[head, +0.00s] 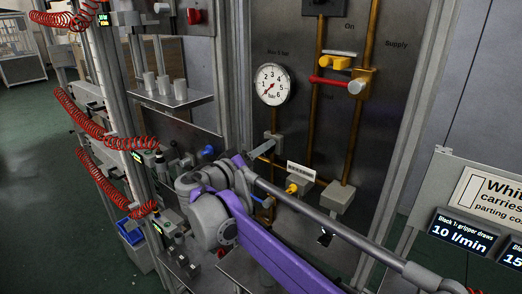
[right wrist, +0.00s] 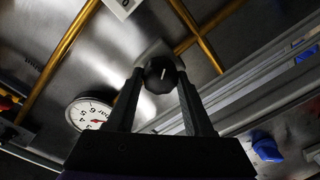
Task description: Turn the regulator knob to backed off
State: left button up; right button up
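The regulator knob (right wrist: 160,75) is round and black with a white index mark, seen end-on in the right wrist view. It sits in front of a grey regulator body (head: 272,144), below the gauge in the head view. My right gripper (right wrist: 160,82) has one finger on each side of the knob, and both fingertips appear to touch it. My left gripper is in neither view.
A yellow knob (head: 296,186) sits right of my gripper on the same panel, and a red handle (head: 330,81) is above. A blue knob (head: 208,151) is to the left. Red coiled hoses (head: 85,112) hang further left.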

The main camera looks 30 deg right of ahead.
grip_shut()
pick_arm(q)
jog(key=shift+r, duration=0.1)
pick_arm(e)
jog(key=shift+n, duration=0.3)
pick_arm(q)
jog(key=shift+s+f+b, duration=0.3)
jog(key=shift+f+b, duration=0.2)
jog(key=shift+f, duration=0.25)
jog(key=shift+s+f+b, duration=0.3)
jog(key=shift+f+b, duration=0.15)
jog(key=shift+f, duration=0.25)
pick_arm(e)
jog(key=shift+f+n+g, duration=0.1)
jog(key=shift+n+g, duration=0.4)
jog(key=shift+n, duration=13.3)
